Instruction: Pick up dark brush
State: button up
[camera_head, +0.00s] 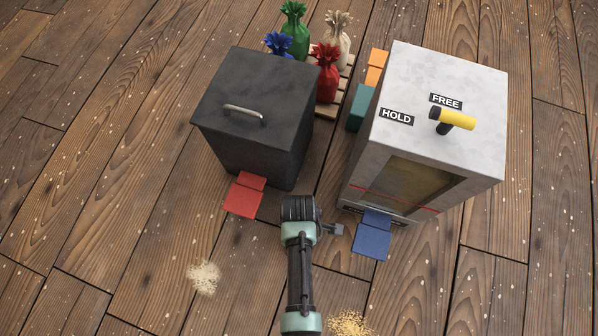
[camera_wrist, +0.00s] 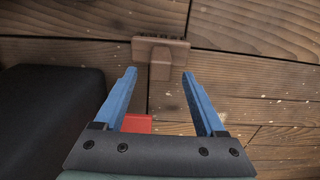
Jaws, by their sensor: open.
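A brown T-shaped brush (camera_wrist: 161,52) lies on the plank floor in the wrist view, with a wide head at the far end and a short handle toward me. A dark strip, perhaps bristles, shows along the head's far edge. My gripper (camera_wrist: 160,73) is open and empty, its two blue fingers apart. The handle lines up with the gap between the fingertips; I cannot tell how far below them it is. In the head view my arm's end stands between the dark box and the grey machine; the fingers are hidden there, and I cannot make out the brush.
A dark lidded box (camera_head: 254,115) stands left, with a red pad (camera_head: 246,194) in front. A grey machine (camera_head: 430,120) with a yellow-ended lever (camera_head: 453,119) stands right, a blue pad (camera_head: 371,240) before it. Colored sacks (camera_head: 327,75) stand behind.

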jog(key=shift+d+f+b, duration=0.1)
jog(key=shift+f+b, duration=2.65)
jog(key=shift+f, duration=0.75)
jog(key=shift+r, duration=0.1)
grip_shut()
